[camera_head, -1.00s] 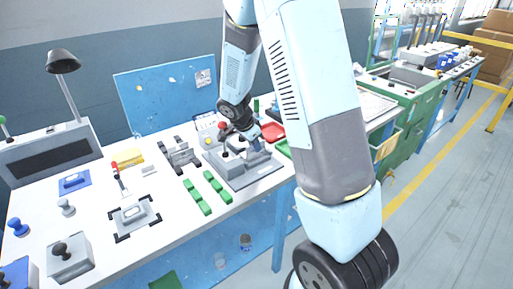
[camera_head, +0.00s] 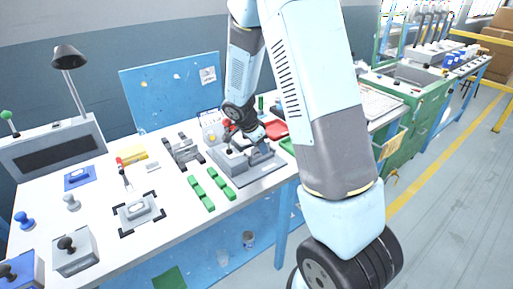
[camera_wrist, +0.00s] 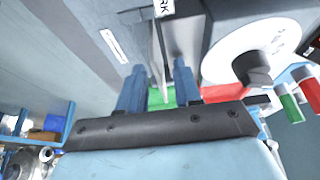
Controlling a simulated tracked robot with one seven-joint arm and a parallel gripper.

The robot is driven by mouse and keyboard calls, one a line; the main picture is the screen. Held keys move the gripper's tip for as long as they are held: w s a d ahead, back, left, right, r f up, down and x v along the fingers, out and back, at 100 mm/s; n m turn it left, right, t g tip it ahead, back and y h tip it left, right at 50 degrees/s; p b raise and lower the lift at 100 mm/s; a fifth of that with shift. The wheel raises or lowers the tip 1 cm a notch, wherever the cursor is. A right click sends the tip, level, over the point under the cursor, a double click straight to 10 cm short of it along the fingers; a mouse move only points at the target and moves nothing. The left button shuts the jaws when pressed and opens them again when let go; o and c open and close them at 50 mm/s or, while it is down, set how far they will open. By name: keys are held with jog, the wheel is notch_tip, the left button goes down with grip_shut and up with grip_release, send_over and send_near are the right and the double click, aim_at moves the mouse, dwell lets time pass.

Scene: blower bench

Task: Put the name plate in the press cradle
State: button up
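Nothing is clearly held. In the head view my gripper (camera_head: 256,137) is low over a grey press fixture (camera_head: 262,174) at the bench's right end; the arm partly hides it. I cannot tell which part is the cradle. A small pale plate (camera_head: 152,167) lies flat on the bench, well left of my gripper; it may be the name plate. The wrist view also shows a small white marked rectangle (camera_wrist: 115,46) on a grey surface.
Green blocks (camera_head: 201,193) lie in two rows left of the fixture. A grey block in black corner brackets (camera_head: 138,212) sits front left. A red tray (camera_head: 276,129) is behind the gripper.

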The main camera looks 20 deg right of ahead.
jog(key=v, duration=1.2)
jog(key=s+d+r+n+t+y, duration=0.3)
jog(key=s+r+n, duration=0.4)
jog(key=s+r, duration=0.65)
jog(key=s+r+n, duration=0.2)
jog(key=s+n, duration=0.1)
jog(key=s, duration=0.3)
jog(key=s+r+n+t+y, duration=0.1)
jog(key=s+r+n, duration=0.2)
jog(key=s, duration=0.4)
jog(key=shift+s+n, duration=0.2)
jog(key=shift+n, duration=0.5)
